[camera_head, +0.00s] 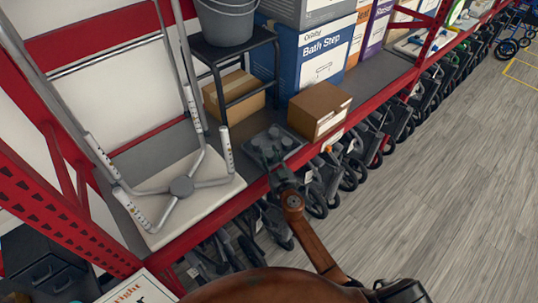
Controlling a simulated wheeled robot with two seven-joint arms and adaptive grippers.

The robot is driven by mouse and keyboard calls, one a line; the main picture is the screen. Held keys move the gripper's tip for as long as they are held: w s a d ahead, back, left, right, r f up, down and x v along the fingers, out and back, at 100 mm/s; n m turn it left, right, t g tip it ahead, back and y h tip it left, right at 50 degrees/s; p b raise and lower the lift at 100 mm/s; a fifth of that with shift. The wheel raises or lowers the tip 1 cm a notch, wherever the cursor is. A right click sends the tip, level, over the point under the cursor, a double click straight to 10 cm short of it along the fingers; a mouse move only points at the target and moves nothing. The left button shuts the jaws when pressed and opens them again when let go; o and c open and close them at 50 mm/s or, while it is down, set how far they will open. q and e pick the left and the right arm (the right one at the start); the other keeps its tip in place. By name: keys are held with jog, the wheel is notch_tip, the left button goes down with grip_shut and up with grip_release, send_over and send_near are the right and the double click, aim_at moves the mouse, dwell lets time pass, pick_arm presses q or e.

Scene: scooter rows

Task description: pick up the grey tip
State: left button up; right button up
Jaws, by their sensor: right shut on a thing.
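Several small rounded grey tips (273,132) sit together on a dark tray (296,150) at the shelf's front edge, left of a small brown box. My right gripper (272,163) reaches over the near edge of this tray, at the end of the brown arm that comes up from the bottom. It is shut on a grey tip, but its fingers are small and dark here, and the held tip is mostly hidden by the gripper. I cannot tell whether that tip is clear of the tray. My left gripper is not in view.
A small brown box (318,110) stands right of the tray. To the left, a white board (225,188) carries a grey metal frame with a hub (181,187). A black stool (232,52) and bucket (225,22) stand behind.

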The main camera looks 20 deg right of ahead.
aim_at(269, 154)
jog(key=shift+r+p, duration=0.3)
jog(key=shift+r, duration=0.2)
jog(key=r+p, duration=0.2)
jog(key=r, duration=0.1)
jog(key=shift+s+a+r, duration=0.15)
jog(key=shift+s+r, duration=0.15)
jog(key=shift+s, duration=0.1)
pick_arm(q)
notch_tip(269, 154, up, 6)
jog(key=p, duration=0.3)
pick_arm(e)
jog(key=s+a+r+b, duration=0.1)
jog(key=s+a+r, duration=0.3)
jog(key=s+r, duration=0.65)
pick_arm(q)
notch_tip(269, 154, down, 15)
jog(key=b, duration=1.3)
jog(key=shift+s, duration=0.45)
pick_arm(e)
jog(key=s+f, duration=1.5)
jog(key=f, duration=0.3)
jog(key=shift+s+d+f, duration=0.2)
jog(key=shift+d+f, duration=0.1)
jog(key=shift+d, duration=0.15)
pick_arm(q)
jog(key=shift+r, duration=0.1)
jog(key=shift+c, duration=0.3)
